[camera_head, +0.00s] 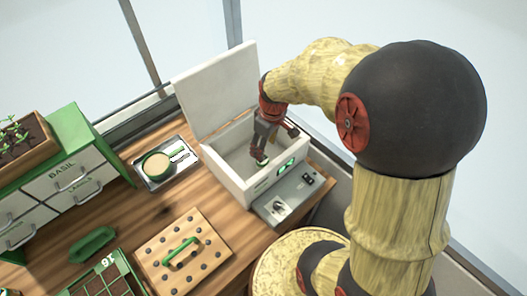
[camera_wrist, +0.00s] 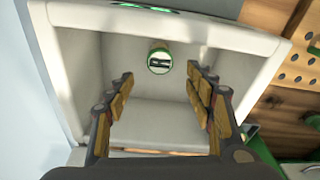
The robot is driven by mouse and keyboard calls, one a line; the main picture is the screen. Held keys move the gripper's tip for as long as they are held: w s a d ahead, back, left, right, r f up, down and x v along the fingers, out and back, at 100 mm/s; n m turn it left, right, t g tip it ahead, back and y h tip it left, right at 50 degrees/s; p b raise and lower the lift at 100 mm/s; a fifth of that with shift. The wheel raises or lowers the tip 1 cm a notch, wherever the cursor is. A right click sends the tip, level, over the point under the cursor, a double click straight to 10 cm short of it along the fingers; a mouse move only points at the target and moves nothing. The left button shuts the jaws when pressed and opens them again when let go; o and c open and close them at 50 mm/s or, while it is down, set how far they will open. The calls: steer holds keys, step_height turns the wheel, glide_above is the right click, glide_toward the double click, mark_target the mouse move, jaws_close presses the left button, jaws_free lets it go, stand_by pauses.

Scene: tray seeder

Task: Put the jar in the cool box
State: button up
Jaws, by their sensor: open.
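The jar (camera_wrist: 159,60) has a round lid with a green rim and a dark letter R. In the wrist view it is inside the white cool box (camera_wrist: 75,65), close to the wall on the display side. In the head view the cool box (camera_head: 222,176) has its lid (camera_head: 215,90) raised, and a small green-and-white part of the jar (camera_head: 262,161) shows low inside. My gripper (camera_wrist: 159,78) is open, its fingers reaching into the box on either side of the lid without visible contact. My gripper also shows in the head view (camera_head: 274,146). Most of the jar's body is hidden.
A metal tray (camera_head: 146,181) with a green-rimmed bowl (camera_head: 157,165) stands left of the box. A grey control panel (camera_head: 290,197) adjoins its front. A holed wooden board (camera_head: 205,222), seed tray (camera_head: 115,262) and green drawer cabinet (camera_head: 70,150) occupy the bench. The box walls surround my fingers.

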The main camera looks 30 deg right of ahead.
steer(key=s+a+r+m+t, duration=0.2)
steer(key=s+a+r, duration=0.3)
steer(key=r, duration=0.5)
steer(key=s+a+r+m+t, duration=0.2)
steer(key=s+a+r, duration=0.2)
steer(key=s+r, duration=0.5)
steer(key=shift+a+r+h, duration=0.3)
steer(key=shift+a+r, duration=0.1)
steer(key=shift+r, duration=0.2)
step_height(320, 180, down, 2)
steer(key=shift+f+b, duration=0.1)
steer(key=shift+b, duration=0.9)
steer(key=shift+c, duration=0.8)
